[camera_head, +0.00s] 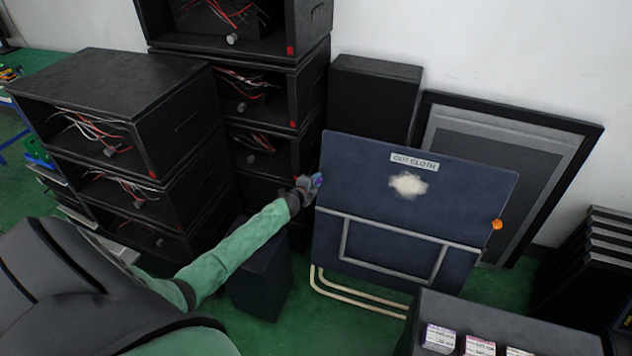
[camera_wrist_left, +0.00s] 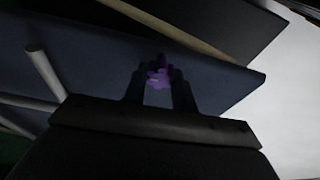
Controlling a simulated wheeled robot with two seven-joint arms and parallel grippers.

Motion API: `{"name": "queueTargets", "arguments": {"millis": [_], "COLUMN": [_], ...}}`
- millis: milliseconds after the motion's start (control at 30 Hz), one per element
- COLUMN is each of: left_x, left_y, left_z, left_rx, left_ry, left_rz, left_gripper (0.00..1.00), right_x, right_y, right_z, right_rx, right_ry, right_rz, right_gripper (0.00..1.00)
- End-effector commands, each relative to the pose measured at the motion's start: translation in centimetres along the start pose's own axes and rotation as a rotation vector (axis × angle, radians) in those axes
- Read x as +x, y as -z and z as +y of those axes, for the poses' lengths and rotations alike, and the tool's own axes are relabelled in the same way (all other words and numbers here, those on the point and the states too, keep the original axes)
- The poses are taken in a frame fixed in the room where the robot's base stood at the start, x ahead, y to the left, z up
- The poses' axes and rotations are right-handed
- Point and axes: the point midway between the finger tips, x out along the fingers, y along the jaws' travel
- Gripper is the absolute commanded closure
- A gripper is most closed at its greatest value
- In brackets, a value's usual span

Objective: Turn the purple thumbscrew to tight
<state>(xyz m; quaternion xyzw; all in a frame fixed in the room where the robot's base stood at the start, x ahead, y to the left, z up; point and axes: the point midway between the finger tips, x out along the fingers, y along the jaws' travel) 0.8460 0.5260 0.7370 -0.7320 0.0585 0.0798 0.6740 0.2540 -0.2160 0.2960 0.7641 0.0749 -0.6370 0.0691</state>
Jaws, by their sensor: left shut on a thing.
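The purple thumbscrew (camera_wrist_left: 158,72) sits at the edge of a dark blue board (camera_head: 350,180); in the head view only a small purple-blue bit (camera_head: 318,180) of it shows. My left gripper (camera_head: 310,182) is at the board's left edge. In the left wrist view its two fingers (camera_wrist_left: 160,90) stand on either side of the thumbscrew and are shut on it. The fingers hide part of the screw, and I cannot read its turn position. My right gripper is not in view.
The board bears a "CUT CLOTH" label (camera_head: 415,162), a white tuft (camera_head: 408,185) and an orange knob (camera_head: 497,225) on its right edge. Black open boxes with wires (camera_head: 190,120) stand at left. A dark cabinet with small boxes (camera_head: 510,315) stands at front right.

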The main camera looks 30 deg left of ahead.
Motion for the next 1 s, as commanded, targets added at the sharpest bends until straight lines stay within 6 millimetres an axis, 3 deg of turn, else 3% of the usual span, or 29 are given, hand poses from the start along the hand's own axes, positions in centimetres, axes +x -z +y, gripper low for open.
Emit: {"name": "queueTargets", "arguments": {"millis": [333, 633, 667, 767, 1000], "left_x": [0.0, 0.0, 0.0, 0.0, 0.0], "left_y": [0.2, 0.2, 0.2, 0.2, 0.1], "left_z": [0.2, 0.2, 0.2, 0.2, 0.1], "left_rx": [0.051, 0.052, 0.051, 0.051, 0.051], "left_ry": [-0.012, -0.013, -0.013, -0.012, -0.012], "left_rz": [0.002, 0.002, 0.002, 0.002, 0.001], "left_gripper": [0.96, 0.96, 0.71, 0.52, 0.51], "right_x": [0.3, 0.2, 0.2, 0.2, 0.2], "right_y": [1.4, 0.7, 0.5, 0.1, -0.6], "right_z": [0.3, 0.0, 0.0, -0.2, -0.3], "right_rx": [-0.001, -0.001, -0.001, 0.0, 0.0], "right_ry": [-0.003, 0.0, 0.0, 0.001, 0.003], "right_rz": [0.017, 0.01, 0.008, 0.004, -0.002], "right_gripper": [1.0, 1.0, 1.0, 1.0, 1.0]}}
